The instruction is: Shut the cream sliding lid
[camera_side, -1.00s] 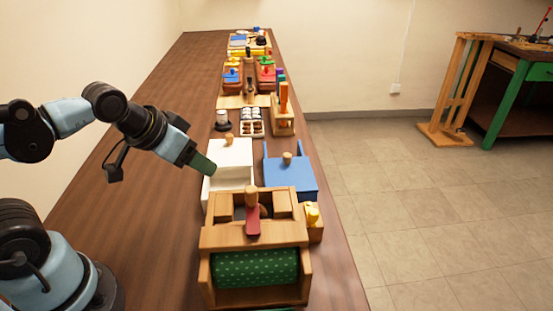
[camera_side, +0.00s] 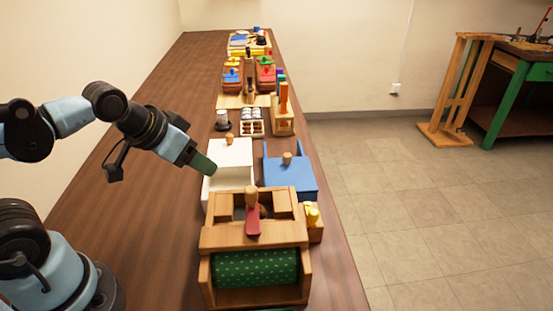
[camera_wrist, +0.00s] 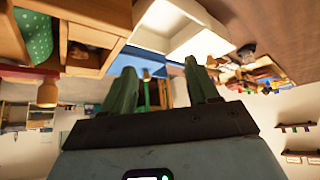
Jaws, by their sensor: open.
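The cream lid (camera_side: 231,153) is a flat pale panel with a round wooden knob (camera_side: 229,139) near its far end. It sits on a white box (camera_side: 231,180) at the middle of the table, also seen at the top of the wrist view (camera_wrist: 172,40). A shaded hollow shows beside the bright panel there, so the box looks partly uncovered. My gripper (camera_side: 204,165) is at the left edge of the box, its green fingers tilted down. In the wrist view the fingers (camera_wrist: 158,85) are apart with nothing between them. Whether they touch the box is unclear.
A blue box (camera_side: 290,176) with a wooden knob stands close on the right. A wooden frame with a green dotted roller (camera_side: 255,268) stands in front. A small tray (camera_side: 251,126) and a wooden stand (camera_side: 283,115) are behind. Bare table (camera_side: 140,210) lies left.

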